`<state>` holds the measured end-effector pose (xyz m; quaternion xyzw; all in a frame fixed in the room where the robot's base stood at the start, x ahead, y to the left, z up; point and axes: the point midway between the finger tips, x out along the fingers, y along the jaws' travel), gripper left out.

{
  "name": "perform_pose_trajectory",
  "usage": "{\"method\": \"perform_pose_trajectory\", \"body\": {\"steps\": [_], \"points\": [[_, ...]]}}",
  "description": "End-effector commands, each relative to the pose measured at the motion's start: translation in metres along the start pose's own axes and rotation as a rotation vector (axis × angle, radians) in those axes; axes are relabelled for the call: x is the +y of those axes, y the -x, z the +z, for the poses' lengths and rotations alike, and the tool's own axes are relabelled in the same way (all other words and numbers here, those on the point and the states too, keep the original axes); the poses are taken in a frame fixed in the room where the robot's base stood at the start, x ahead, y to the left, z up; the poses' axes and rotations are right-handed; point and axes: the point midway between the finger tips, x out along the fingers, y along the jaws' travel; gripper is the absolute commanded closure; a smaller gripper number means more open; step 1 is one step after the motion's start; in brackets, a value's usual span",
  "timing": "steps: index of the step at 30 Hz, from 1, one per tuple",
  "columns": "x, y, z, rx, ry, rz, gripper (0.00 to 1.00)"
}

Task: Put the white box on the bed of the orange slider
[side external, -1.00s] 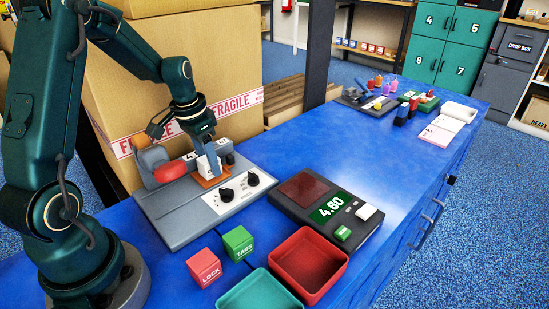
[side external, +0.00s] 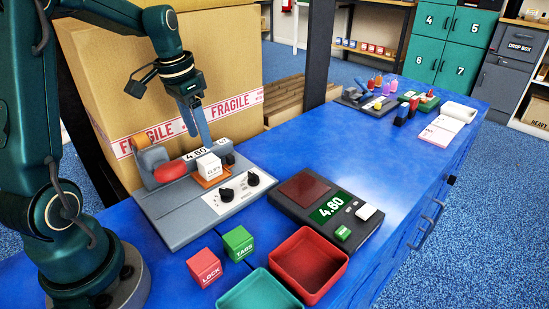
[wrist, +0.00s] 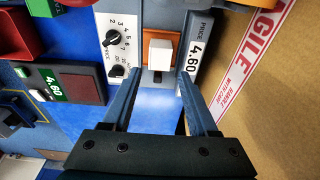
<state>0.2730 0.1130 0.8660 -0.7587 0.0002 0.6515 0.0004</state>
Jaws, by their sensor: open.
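The white box (side external: 209,166) sits upright on the orange slider bed (side external: 206,182) of the grey machine. In the wrist view the white box (wrist: 161,54) stands on the orange bed (wrist: 149,37), ahead of and between my fingers. My gripper (side external: 203,140) is raised above the box and apart from it. In the wrist view my gripper (wrist: 158,82) shows its two blue-grey fingers spread, with nothing held between them. The underside of the box is hidden.
The grey machine (side external: 176,226) has a red rounded part (side external: 169,172) and dials. Nearby are a scale (side external: 296,219), a green block (side external: 238,243), a red block (side external: 204,267), a red tray (side external: 338,258) and a teal tray (side external: 229,298). A large carton (side external: 150,80) stands behind.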

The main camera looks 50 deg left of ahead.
Motion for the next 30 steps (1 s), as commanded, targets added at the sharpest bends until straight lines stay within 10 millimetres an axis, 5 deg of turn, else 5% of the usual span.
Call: {"method": "perform_pose_trajectory", "body": {"steps": [11,17,24,30], "points": [[0.008,0.04,0.001,0.009,-0.003,-0.007,0.41],[0.058,0.059,0.018,0.081,-0.014,-0.041,0.41],[0.123,0.068,0.065,0.224,-0.015,-0.045,0.41],[0.147,0.062,0.097,0.312,-0.008,-0.015,0.41]]}}
